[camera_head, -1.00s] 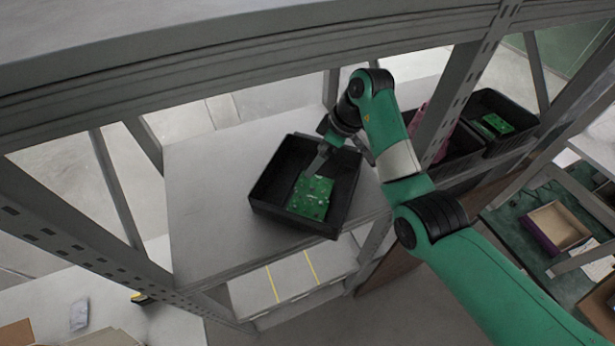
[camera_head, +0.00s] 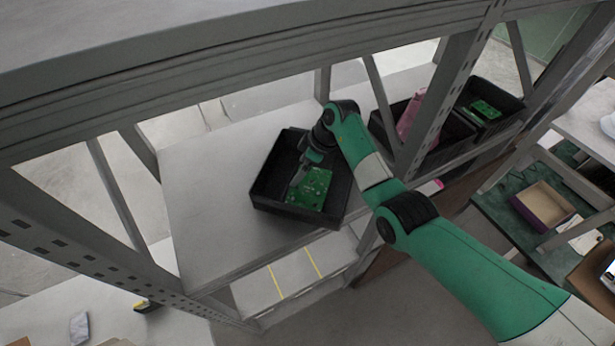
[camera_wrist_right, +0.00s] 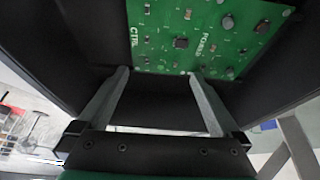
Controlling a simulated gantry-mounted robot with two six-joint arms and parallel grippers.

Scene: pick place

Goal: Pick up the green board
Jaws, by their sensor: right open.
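The green board (camera_head: 312,188) lies in a black bin (camera_head: 267,199) on the grey shelf, toward the bin's front right. It has dark components and white lettering in the right wrist view (camera_wrist_right: 203,36). My right gripper (camera_head: 298,182) reaches down into the bin at the board's left edge. In the right wrist view its two fingers (camera_wrist_right: 158,78) are spread, with nothing between them but the dark bin. The fingertips are close to the board's near edge; I cannot tell if they touch it. My left gripper is not in view.
Two more black bins stand to the right, one with a pink item (camera_head: 411,115) and one with green boards (camera_head: 484,109). A grey shelf post (camera_head: 440,92) stands between my arm and these bins. The shelf (camera_head: 205,205) left of the bin is clear.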

